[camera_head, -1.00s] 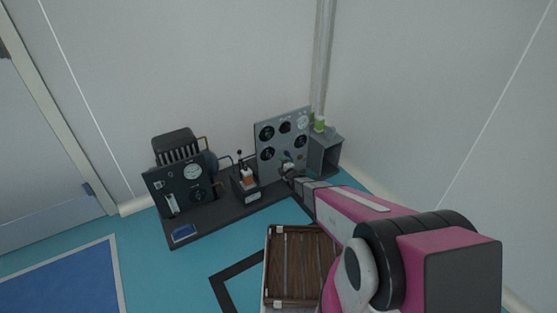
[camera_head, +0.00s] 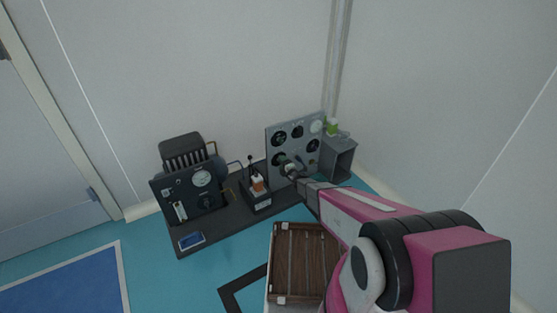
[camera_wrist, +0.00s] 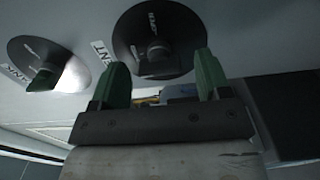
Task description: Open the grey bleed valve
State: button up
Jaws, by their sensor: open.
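The grey panel (camera_head: 271,160) with several round dark dials stands upright on the bench. My gripper (camera_head: 289,169) is in front of its lower left part and covers some of it. In the wrist view my gripper (camera_wrist: 160,62) has two green fingers apart with nothing held between them. A dark round dial with a central knob (camera_wrist: 158,28) lies just beyond the fingertips, roughly between them. Printed labels are partly readable. I cannot tell which one is the grey bleed valve.
A dark unit with a gauge (camera_head: 187,193) stands on the bench (camera_head: 222,224) to the left. A small box with an orange-white item (camera_head: 257,189) sits between. A grey open box (camera_head: 338,158) is right of the panel. A brown wooden-topped surface (camera_head: 302,262) is below my arm.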

jog(key=shift+w+a, duration=0.3)
jog(key=shift+w, duration=0.15)
jog(key=c, duration=0.9)
jog(key=m, duration=0.4)
jog(key=shift+m, duration=0.4)
jog(key=m, duration=0.4)
jog(key=shift+m, duration=0.3)
jog(key=m, duration=0.4)
jog(key=shift+m, duration=2.2)
